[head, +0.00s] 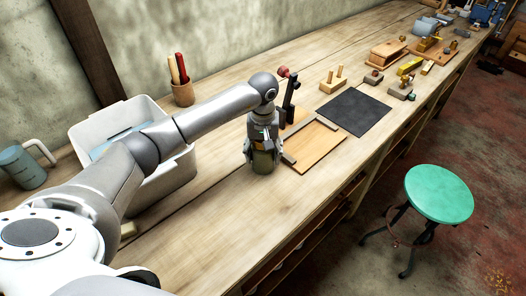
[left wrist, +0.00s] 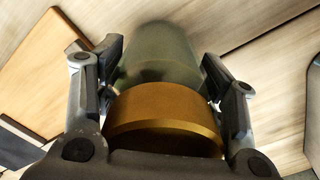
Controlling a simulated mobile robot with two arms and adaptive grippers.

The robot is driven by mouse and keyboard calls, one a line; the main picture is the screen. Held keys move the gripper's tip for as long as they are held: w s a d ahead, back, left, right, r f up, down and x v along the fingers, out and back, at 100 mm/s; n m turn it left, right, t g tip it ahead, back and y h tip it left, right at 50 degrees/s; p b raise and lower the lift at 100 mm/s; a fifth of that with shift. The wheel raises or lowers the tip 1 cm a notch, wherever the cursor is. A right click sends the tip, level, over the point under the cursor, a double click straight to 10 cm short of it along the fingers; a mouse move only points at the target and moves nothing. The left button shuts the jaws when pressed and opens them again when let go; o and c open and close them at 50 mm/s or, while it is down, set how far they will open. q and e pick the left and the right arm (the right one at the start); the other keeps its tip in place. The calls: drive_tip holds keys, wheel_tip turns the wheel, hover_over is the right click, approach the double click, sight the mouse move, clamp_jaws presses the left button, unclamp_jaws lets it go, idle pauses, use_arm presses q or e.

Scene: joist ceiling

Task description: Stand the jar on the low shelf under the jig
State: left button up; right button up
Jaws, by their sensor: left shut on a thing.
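The jar is greenish glass with a brass-coloured lid. In the head view the jar (head: 264,161) hangs below my left gripper (head: 263,148), upright or nearly so, at the near-left side of a wooden board. In the left wrist view my left gripper (left wrist: 165,65) has a finger on either side of the jar (left wrist: 160,50), with the lid (left wrist: 165,115) closest to the camera. I cannot tell whether the jar's base touches the bench. A low wooden board with raised strips (head: 315,147) and a dark upright with a red knob (head: 288,95) look like the jig; any shelf under it is hidden.
A grey bin (head: 180,178) and a pencil cup (head: 182,94) stand to the left. A black mat (head: 354,112), a pegged wooden block (head: 334,80) and several tools lie farther along the bench. A green stool (head: 439,193) stands right of the bench. Bare bench lies in front of the jar.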

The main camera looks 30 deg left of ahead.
use_arm(q)
drive_tip(key=o, duration=1.3)
drive_tip(key=shift+f, duration=0.1)
